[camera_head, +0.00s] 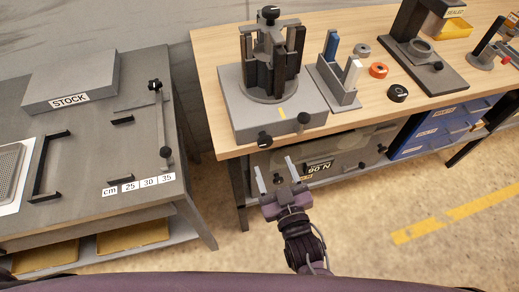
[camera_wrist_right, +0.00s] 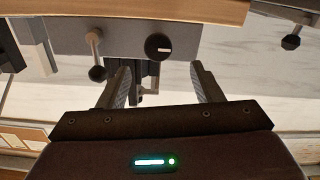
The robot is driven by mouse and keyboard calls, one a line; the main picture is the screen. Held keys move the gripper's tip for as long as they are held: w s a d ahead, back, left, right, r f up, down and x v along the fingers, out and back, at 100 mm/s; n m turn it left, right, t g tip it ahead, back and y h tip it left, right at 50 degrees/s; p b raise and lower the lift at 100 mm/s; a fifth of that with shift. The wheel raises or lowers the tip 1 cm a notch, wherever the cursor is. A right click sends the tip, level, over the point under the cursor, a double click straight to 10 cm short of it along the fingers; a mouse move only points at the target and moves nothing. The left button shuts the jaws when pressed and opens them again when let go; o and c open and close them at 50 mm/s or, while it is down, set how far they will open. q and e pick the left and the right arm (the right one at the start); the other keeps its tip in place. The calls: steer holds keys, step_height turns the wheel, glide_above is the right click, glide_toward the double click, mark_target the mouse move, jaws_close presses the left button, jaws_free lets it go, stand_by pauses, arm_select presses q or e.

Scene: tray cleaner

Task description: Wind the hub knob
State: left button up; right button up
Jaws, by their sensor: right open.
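A grey base box (camera_head: 232,107) on the wooden bench carries a dark upright hub fixture (camera_head: 270,62) with several posts. A black knob (camera_head: 269,12) tops the fixture. On the box's front are a round black knob (camera_head: 265,141) and a second dark knob or lever (camera_head: 304,118). Nothing labels which is the hub knob. In the right wrist view a round black knob (camera_wrist_right: 158,46) with a white mark shows beyond the fingertips, beside a ball-ended lever (camera_wrist_right: 97,73). My right gripper (camera_head: 273,164) is open and empty, below the bench's front edge, apart from the knobs. My left gripper is not in view.
The bench edge (camera_head: 340,131) and a lower shelf with a grey case (camera_head: 340,150) lie near my right gripper. A slotted holder (camera_head: 338,92) stands right of the fixture. A grey STOCK table (camera_head: 75,160) stands left. Floor at right is clear.

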mark_target(266, 144)
steer(key=p+x, duration=0.1)
steer(key=x, duration=0.4)
steer(key=shift+w, duration=0.35)
steer(key=shift+w+a, duration=0.2)
steer(key=shift+w, duration=0.4)
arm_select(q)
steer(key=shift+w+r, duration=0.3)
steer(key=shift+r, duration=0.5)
arm_select(e)
steer(key=c, duration=1)
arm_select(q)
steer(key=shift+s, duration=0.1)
